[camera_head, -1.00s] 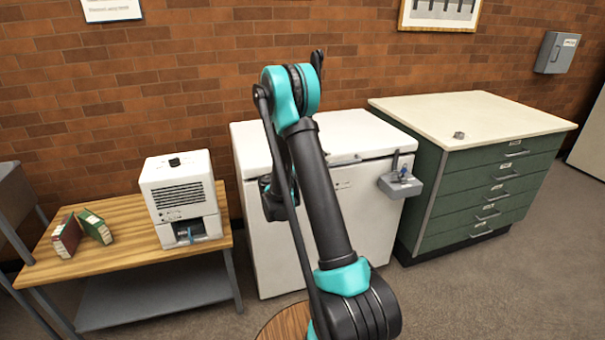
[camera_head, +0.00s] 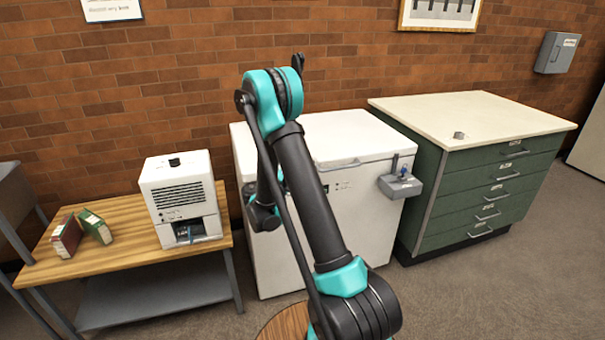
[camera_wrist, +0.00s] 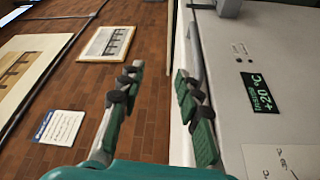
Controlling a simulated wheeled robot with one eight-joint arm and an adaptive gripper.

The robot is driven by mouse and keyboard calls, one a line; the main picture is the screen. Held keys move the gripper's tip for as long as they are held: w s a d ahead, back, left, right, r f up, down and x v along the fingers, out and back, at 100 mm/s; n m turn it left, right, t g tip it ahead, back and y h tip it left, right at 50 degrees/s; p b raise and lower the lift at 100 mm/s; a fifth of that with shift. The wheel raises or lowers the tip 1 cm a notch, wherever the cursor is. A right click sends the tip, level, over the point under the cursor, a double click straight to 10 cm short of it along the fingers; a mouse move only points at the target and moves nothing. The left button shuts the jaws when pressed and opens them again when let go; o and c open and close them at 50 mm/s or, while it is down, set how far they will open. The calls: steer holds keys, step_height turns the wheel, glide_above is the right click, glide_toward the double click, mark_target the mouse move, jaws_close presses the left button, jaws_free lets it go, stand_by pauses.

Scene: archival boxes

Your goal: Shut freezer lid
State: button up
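The white chest freezer (camera_head: 375,205) stands against the brick wall. Its lid (camera_head: 350,132) looks down on the body; I cannot tell whether a thin gap remains at the seam. My arm crosses in front and hides part of the lid and front. In the wrist view my gripper (camera_wrist: 158,75) is open, its two fingers apart with nothing held between them. The freezer's front (camera_wrist: 235,70), with a green label (camera_wrist: 261,92), fills the right of that view beside the right finger. In the head view the fingers are hidden.
A grey latch box (camera_head: 400,186) sticks out at the freezer's front right. A green drawer cabinet (camera_head: 490,185) stands to the right. A wooden bench (camera_head: 120,240) with a white machine (camera_head: 180,195) and books (camera_head: 80,230) stands to the left. Floor at front right is clear.

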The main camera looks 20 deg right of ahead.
steer(key=shift+v, duration=1.8)
steer(key=shift+f, duration=0.15)
steer(key=s+d+f+g+y, duration=0.2)
steer(key=s+d+g+y, duration=0.15)
steer(key=s+y, duration=0.7)
steer(key=s+a+f+m+y, duration=0.1)
steer(key=s+a+y, duration=0.2)
steer(key=s, duration=0.7)
steer(key=s+a+f+m+y, duration=0.1)
steer(key=s+a+f+y, duration=0.1)
steer(key=s+a, duration=0.5)
steer(key=s+y, duration=0.1)
steer(key=s, duration=0.2)
steer(key=shift+a+f+y, duration=0.25)
steer(key=shift+a+y, duration=0.05)
steer(key=shift+y, duration=0.05)
